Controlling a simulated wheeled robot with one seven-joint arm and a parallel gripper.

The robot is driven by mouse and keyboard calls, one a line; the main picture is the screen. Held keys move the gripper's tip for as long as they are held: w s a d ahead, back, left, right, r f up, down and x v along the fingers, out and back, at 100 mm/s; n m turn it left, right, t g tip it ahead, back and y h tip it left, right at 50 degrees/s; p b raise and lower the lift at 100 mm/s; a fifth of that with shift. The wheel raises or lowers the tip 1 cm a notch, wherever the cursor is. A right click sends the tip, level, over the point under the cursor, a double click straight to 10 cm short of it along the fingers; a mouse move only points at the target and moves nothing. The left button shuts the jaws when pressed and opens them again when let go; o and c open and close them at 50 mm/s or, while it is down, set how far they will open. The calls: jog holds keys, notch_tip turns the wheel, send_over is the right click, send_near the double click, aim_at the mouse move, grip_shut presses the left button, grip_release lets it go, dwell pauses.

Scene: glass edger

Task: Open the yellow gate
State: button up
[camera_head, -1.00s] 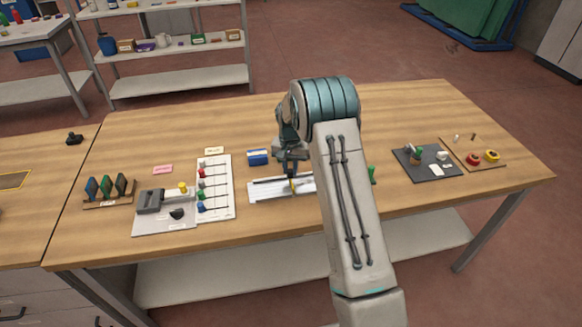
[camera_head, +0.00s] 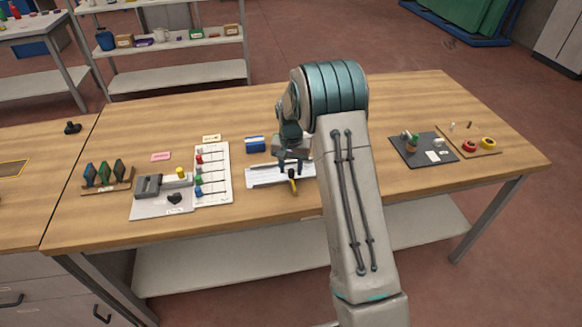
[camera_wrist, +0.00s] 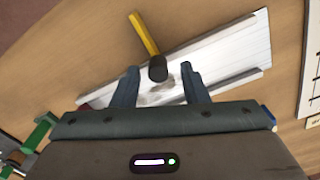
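The yellow gate appears as a yellow bar with a black end. In the head view the yellow bar (camera_head: 294,186) sticks out from the front of a white railed plate (camera_head: 262,176). In the wrist view the yellow bar (camera_wrist: 144,33) slants across the plate's edge, and its black end (camera_wrist: 158,70) lies over the white plate (camera_wrist: 215,60). My gripper (camera_head: 291,165) is above the plate. In the wrist view my gripper (camera_wrist: 159,84) has its fingers wide apart, with the black end showing between and just beyond the tips. I cannot tell whether they touch.
A blue box (camera_head: 255,144) stands behind the plate. A white board with coloured knobs (camera_head: 213,185) and a grey fixture (camera_head: 150,205) are to the left. A dark tray (camera_head: 410,155) lies to the right. A green clamp-like thing (camera_wrist: 38,135) shows in the wrist view.

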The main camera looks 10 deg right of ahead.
aim_at(291, 170)
jog(key=shift+d, duration=0.1)
notch_tip(291, 170, up, 14)
jog(key=b, duration=0.2)
dwell(0.3)
jog(key=s+r+n+t, duration=0.1)
jog(key=s+r, duration=0.3)
jog(key=s, duration=0.5)
jog(key=s+r+n+t, duration=0.1)
jog(key=s+r, duration=0.3)
jog(key=s, duration=0.5)
jog(key=s+f+n+t, duration=0.1)
jog(key=s+f+n, duration=0.1)
jog(key=s, duration=1.4)
jog(key=shift+f+n, duration=0.3)
jog(key=shift+f, duration=0.45)
